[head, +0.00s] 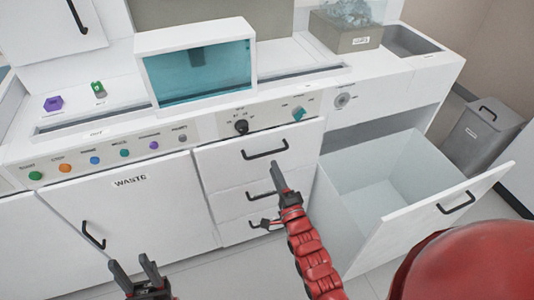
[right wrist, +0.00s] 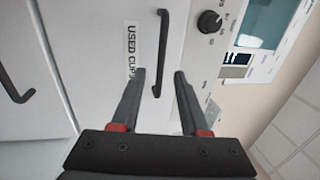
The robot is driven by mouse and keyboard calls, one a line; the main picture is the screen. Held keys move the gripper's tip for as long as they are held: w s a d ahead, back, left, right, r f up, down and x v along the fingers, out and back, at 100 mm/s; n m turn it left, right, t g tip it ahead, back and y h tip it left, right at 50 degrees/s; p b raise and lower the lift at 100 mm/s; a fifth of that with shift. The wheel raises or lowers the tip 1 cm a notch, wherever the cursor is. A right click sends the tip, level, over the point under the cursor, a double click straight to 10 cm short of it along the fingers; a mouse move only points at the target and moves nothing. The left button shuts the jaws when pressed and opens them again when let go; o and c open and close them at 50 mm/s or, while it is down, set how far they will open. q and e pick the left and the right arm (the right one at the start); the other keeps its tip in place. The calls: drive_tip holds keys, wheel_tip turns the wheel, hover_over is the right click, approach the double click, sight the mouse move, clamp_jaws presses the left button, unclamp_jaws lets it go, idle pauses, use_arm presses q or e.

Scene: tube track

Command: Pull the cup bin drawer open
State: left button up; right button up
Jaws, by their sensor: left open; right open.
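The cup bin drawer, labelled USED CUPS (right wrist: 131,50) in the right wrist view, is a white front, shut, the top of a stack under the dark knob. Its black bar handle (head: 265,150) shows in the head view, and also in the right wrist view (right wrist: 161,50). My right gripper (head: 279,170) is open and empty in front of this drawer. In the right wrist view its fingertips (right wrist: 160,76) lie on either side of the handle's line; I cannot tell whether they reach around it. My left gripper (head: 134,266) is open and empty at lower left, by the WASTE door.
A large bin drawer (head: 412,218) stands open and empty to the right, its front jutting out. Shut drawers lie below the cup drawer. The WASTE door (head: 115,215) is on the left. Coloured buttons (head: 95,160) and a dark knob (head: 241,127) are above. A grey bin (head: 480,135) stands far right.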

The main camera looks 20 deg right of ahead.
sight(267, 153)
drive_tip(key=w, duration=0.3)
drive_tip(key=w+r, duration=0.1)
drive_tip(key=w, duration=0.3)
drive_tip(key=shift+a+r, duration=0.15)
drive_tip(key=shift+r, duration=0.05)
drive_tip(key=shift+s, duration=0.1)
clamp_jaws()
idle(1.0)
